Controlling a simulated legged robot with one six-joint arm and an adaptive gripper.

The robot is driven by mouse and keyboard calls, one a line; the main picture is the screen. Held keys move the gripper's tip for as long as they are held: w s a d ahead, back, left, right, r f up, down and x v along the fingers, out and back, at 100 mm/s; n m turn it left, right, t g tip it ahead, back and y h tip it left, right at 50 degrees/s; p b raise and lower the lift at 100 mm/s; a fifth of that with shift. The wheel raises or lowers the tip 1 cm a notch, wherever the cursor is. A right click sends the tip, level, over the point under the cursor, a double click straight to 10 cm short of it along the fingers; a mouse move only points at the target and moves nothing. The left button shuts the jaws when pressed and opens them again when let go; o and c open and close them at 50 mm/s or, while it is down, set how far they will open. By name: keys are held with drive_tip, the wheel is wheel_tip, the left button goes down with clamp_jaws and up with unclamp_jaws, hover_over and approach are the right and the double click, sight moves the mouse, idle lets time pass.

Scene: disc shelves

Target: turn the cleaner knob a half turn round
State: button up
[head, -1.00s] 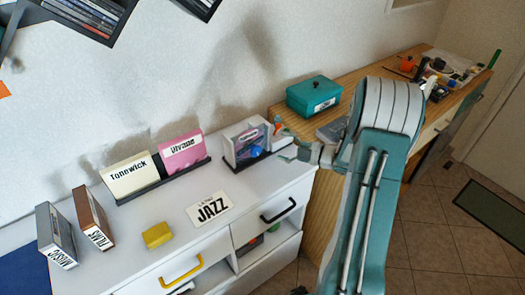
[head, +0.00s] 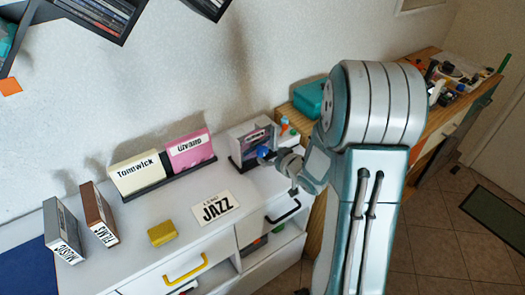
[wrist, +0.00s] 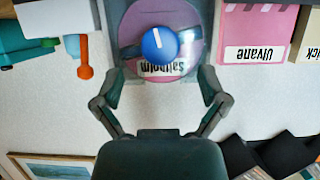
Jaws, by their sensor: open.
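The blue cleaner knob (head: 263,152) sits on the front of the grey disc cleaner (head: 236,150), at the right end of the white cabinet top. In the wrist view the knob (wrist: 160,45) is round with a white line running from near its centre towards the picture's top. Behind it is a pink-purple disc (wrist: 190,30) with an upside-down label. My gripper (head: 287,163) is just right of the knob in the head view. In the wrist view my gripper (wrist: 161,80) is open and empty, its fingers spread wider than the knob, which lies beyond the tips.
A small orange-topped item (head: 284,125) stands right beside the cleaner. Cream and pink cases (head: 188,151) stand in a rack to its left. A JAZZ card (head: 216,208) and a yellow block (head: 162,233) lie in front. A teal box (head: 308,97) is behind my arm.

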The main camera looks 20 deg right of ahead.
sight(264, 152)
drive_tip(key=x, duration=0.5)
drive_tip(key=shift+w, duration=0.1)
drive_tip(key=shift+c, duration=0.3)
drive_tip(key=c, duration=1.1)
